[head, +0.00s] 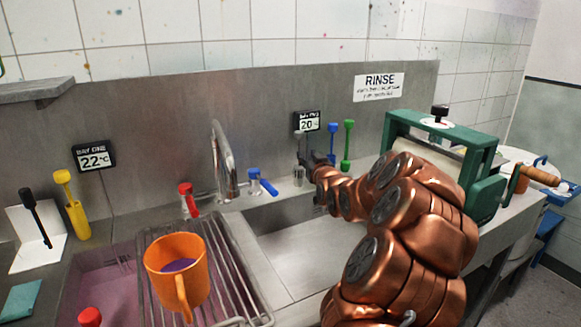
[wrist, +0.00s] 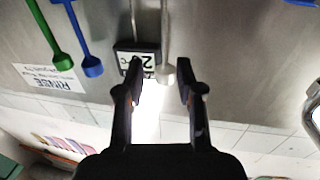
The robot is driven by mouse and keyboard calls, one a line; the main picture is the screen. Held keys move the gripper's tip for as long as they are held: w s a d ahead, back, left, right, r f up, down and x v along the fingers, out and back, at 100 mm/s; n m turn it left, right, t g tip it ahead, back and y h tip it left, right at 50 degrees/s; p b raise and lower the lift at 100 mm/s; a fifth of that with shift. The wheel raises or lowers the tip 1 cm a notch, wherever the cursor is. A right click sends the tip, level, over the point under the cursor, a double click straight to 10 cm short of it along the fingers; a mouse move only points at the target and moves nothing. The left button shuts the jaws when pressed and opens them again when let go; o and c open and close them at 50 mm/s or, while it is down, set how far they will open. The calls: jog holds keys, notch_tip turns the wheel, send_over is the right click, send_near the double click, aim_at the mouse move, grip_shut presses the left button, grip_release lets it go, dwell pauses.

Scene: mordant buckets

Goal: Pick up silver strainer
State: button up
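The silver strainer (head: 298,176) stands upright behind the sink, close to the steel back wall. In the head view the dark fingers of my gripper (head: 314,160) are beside it and cover part of it. In the wrist view, which looks upside down, the strainer (wrist: 166,72) has its pale end between the two fingertips of my gripper (wrist: 161,72), nearer the right one. The fingers are apart, with visible gaps to the strainer.
A blue tool (head: 332,140) and a green tool (head: 347,145) stand close right of the strainer. A small temperature display (head: 307,121) is on the wall behind. The tap (head: 224,160) is to the left. A green roller machine (head: 487,190) stands right of my arm.

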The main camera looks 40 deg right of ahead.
aim_at(299, 148)
jog(key=shift+a+p+x, duration=0.15)
jog(key=shift+p+x, duration=0.15)
jog(key=shift+x, duration=0.7)
jog(key=shift+a+p+x, duration=0.15)
jog(key=shift+p+x, duration=0.15)
jog(key=shift+x, duration=0.75)
jog(key=shift+p+x, duration=0.5)
jog(key=shift+x, duration=1.35)
grip_shut()
